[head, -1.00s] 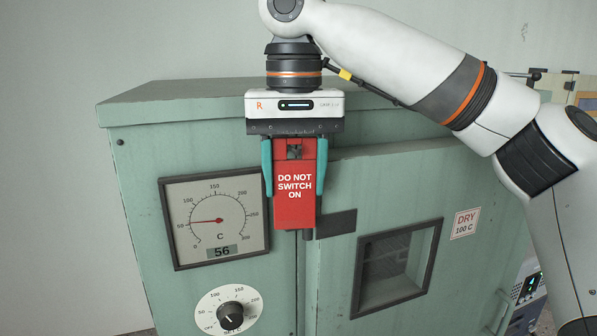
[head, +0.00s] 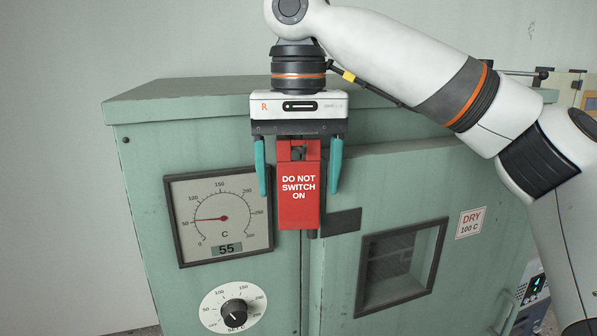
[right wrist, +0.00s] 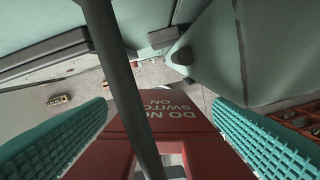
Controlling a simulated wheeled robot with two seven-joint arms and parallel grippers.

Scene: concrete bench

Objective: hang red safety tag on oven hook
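The red safety tag (head: 299,190) reads "DO NOT SWITCH ON" and hangs upright at the front of the green oven (head: 150,200). My right gripper (head: 298,187) is open, with one teal finger on each side of the tag and a gap on both sides. In the right wrist view the tag (right wrist: 170,125) lies between the two spread fingers, and a dark bar (right wrist: 120,85) crosses in front of it. The hook is not clearly seen in the head view; the tag's top and the gripper cover that spot. My left gripper is not in view.
The oven carries a temperature gauge (head: 219,214) reading 55 and a set knob (head: 234,312) left of the tag. The door window (head: 400,266), a dark latch plate (head: 341,222) and a "DRY 100 C" label (head: 470,222) are to the right.

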